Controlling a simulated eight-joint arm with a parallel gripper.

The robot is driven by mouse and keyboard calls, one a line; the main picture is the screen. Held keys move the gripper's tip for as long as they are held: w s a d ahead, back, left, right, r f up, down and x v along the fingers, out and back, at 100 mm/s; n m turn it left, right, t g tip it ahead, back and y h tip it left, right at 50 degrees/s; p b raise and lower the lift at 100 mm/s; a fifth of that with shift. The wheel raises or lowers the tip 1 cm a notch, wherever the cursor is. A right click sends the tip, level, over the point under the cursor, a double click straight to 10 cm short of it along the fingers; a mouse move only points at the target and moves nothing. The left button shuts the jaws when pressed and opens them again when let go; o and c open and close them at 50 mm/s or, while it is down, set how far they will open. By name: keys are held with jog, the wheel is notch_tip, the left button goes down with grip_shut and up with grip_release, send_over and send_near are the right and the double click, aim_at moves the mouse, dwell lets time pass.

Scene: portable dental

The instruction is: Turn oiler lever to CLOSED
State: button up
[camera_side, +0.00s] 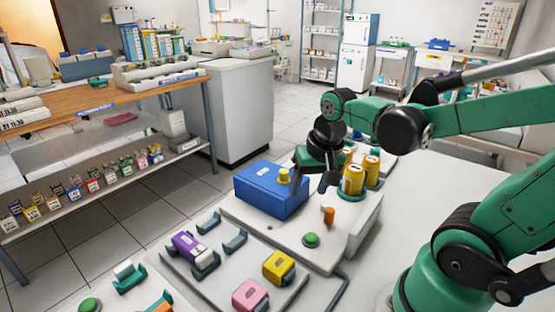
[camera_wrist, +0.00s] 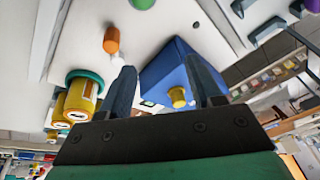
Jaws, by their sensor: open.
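An upright orange lever-like peg (camera_side: 328,215) stands on the unit, right of the box. No lever label or CLOSED mark is readable, so I cannot tell which part is the oiler lever. My gripper (camera_side: 315,174) is open above the unit, just right of the yellow knob. In the wrist view, the blue box (camera_wrist: 166,72) and yellow knob (camera_wrist: 178,97) appear between the open fingers (camera_wrist: 160,68). The orange peg (camera_wrist: 111,40) appears outside them. The fingers hold nothing.
Two yellow canisters (camera_side: 353,180) stand close to the right of my gripper. A green button (camera_side: 311,239) sits in front of the orange peg. A grey tray (camera_side: 217,271) at front left holds purple, pink and yellow blocks. The white table at right is bare.

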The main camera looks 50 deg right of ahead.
aim_at(330, 210)
jog(key=s+d+m+g, duration=0.1)
jog(key=m, duration=0.1)
jog(key=d+f+m+g, duration=0.1)
jog(key=d+m, duration=0.1)
jog(key=s+d+f+m, duration=0.1)
jog(key=shift+s+d+f+m+g+y, duration=0.25)
jog(key=shift+s+m+g+y, duration=0.05)
jog(key=shift+m+g+y, duration=0.1)
jog(key=shift+f, duration=2.7)
grip_shut()
